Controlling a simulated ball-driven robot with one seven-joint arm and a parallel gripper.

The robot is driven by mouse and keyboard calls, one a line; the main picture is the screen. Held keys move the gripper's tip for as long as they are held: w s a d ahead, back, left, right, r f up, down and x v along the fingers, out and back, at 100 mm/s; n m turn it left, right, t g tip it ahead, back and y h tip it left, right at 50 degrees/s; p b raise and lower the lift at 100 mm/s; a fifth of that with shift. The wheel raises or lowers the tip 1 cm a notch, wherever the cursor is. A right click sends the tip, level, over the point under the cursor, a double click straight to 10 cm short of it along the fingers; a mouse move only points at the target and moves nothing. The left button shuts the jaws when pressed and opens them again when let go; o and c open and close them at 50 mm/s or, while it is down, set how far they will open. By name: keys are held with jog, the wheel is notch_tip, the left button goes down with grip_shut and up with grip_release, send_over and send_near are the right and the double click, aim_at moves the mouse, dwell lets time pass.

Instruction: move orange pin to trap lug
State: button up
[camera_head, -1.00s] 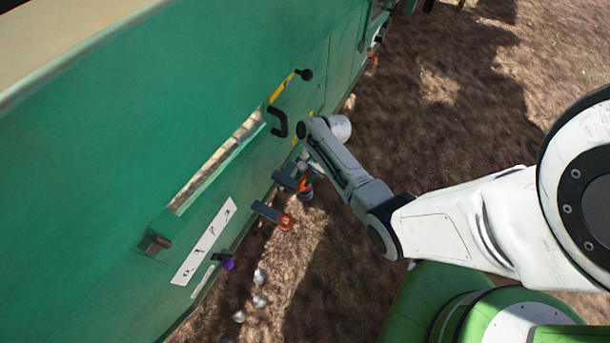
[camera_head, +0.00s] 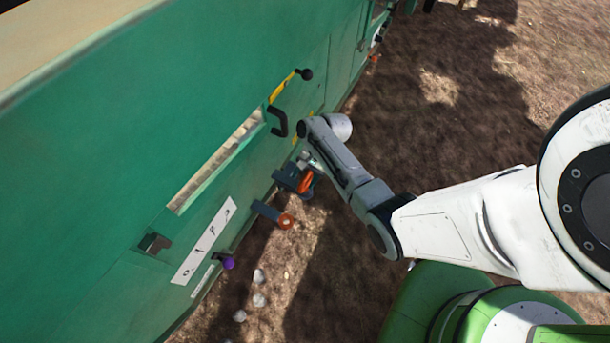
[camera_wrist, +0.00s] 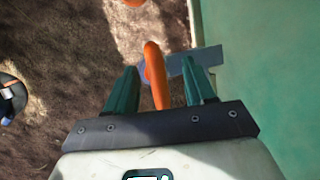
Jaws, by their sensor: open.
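My gripper (camera_wrist: 160,68) is open in the wrist view, one dark green finger on each side of an orange pin (camera_wrist: 153,75). Gaps show between the pin and both fingers. The pin stands in front of a grey-blue lug (camera_wrist: 208,58) on the green wall; I cannot tell if it is seated in it. In the head view the orange pin (camera_head: 305,181) shows as an orange loop beside a dark grey lug (camera_head: 284,177), and my gripper is mostly hidden by my arm. A second grey lug (camera_head: 266,211) with an orange ring (camera_head: 286,221) sits lower left. No label shows which is the trap lug.
The green machine wall (camera_head: 110,150) fills the left side, with a long slot (camera_head: 215,165), a black handle (camera_head: 278,122), a black-knobbed lever (camera_head: 305,74) and a purple knob (camera_head: 228,263). Pale onions (camera_head: 259,300) lie on the ground.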

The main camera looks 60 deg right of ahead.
jog(key=p+v, duration=0.3)
jog(key=v, duration=0.7)
jog(key=shift+r, duration=0.2)
jog(key=shift+d, duration=0.15)
